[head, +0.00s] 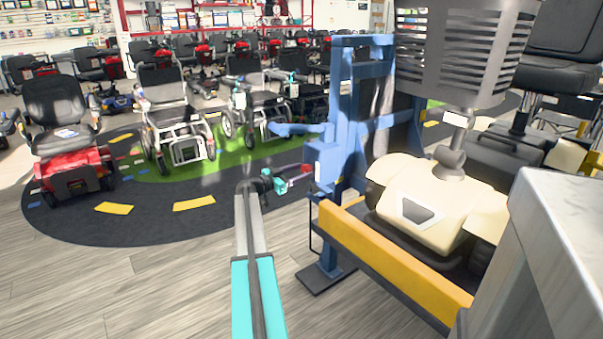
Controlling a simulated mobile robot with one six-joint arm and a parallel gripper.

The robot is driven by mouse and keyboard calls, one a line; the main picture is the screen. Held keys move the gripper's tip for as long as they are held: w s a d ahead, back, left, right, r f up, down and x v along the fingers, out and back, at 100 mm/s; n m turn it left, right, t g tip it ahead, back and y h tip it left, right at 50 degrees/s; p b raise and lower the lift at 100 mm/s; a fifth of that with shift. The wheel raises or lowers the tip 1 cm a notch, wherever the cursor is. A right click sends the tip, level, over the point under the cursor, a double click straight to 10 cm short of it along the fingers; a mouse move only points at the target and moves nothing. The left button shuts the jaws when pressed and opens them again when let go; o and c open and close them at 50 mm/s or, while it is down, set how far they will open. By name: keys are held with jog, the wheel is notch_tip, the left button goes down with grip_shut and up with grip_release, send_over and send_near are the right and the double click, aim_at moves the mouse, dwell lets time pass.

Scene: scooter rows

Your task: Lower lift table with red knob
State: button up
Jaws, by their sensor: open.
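The lift table has a blue upright frame (347,120) and a yellow-edged platform (385,252) that carries a cream mobility scooter (430,195). A blue box is fixed low on the left of the frame. A small red part, probably the red knob (306,168), shows at this box's left side. My arm reaches forward from the bottom centre. My gripper (294,181), with teal parts, is open just left of the box, close to the red part. I cannot tell whether the fingers touch it or surround it.
A pale counter (565,240) stands at the lower right. A red scooter (75,165) and a grey power wheelchair (178,115) stand on the dark mat (150,228) at left, with more rows behind. The wooden floor (120,280) at lower left is clear.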

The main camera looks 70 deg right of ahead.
jog(key=shift+s+d, duration=0.1)
jog(key=c, duration=1)
jog(key=shift+d, duration=0.1)
jog(key=shift+c, duration=0.2)
